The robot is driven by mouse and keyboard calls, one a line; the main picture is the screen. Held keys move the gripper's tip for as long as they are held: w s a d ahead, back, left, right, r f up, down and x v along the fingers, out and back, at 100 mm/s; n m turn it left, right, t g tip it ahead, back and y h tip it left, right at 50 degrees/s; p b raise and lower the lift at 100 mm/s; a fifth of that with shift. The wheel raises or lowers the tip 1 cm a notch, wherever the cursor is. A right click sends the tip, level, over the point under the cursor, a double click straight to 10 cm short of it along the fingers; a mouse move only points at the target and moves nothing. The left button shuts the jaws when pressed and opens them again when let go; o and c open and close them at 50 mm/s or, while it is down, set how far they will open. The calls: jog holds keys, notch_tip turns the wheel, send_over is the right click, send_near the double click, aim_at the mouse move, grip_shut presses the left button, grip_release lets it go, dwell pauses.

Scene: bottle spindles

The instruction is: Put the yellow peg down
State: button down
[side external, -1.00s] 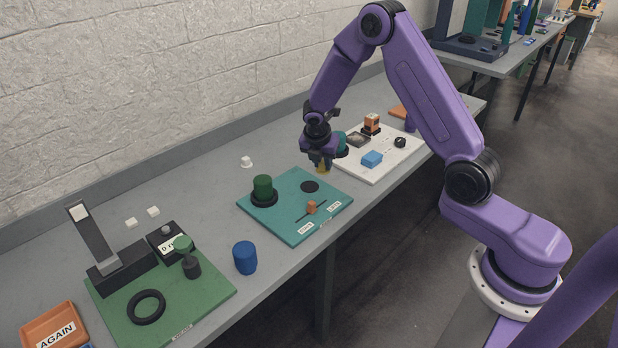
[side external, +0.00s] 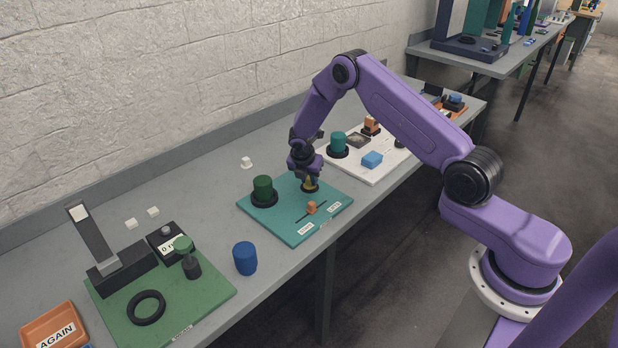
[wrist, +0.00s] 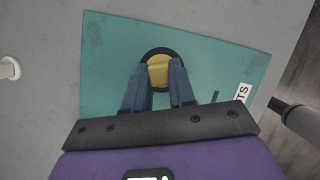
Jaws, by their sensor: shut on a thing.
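The yellow peg (wrist: 159,72) is between my gripper's two blue fingers in the wrist view. It stands over a round black spot on the teal board (wrist: 110,60). In the side view the yellow peg (side external: 310,183) shows just below my gripper (side external: 309,178), at the black spot (side external: 310,189) on the teal board (side external: 290,232). My gripper (wrist: 160,88) is shut on the peg. The peg looks upright. Whether its base touches the board cannot be told.
A dark green cylinder (side external: 263,188) stands in a black ring left of my gripper. An orange slider knob (side external: 311,207) is in front. A blue cylinder (side external: 245,258) stands off the board. A white board (side external: 385,170) with a teal cylinder (side external: 338,144) is behind right.

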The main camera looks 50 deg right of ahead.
jog(key=shift+f, duration=0.15)
jog(key=c, duration=0.9)
grip_release()
jog(key=shift+c, duration=0.2)
jog(key=v, duration=1.1)
jog(key=s+a+r+m+y, duration=0.2)
jog(key=s+a+r+m, duration=0.3)
jog(key=s+a+r, duration=0.75)
jog(key=s+r+m+y, duration=0.1)
jog(key=s+m, duration=0.1)
jog(key=s, duration=1.2)
jog(key=s+r+m+g+y, duration=0.1)
jog(key=s+m, duration=0.1)
jog(key=s, duration=1.3)
jog(key=shift+d+r+m, duration=0.3)
jog(key=shift+d+m, duration=0.1)
jog(key=shift+d, duration=0.05)
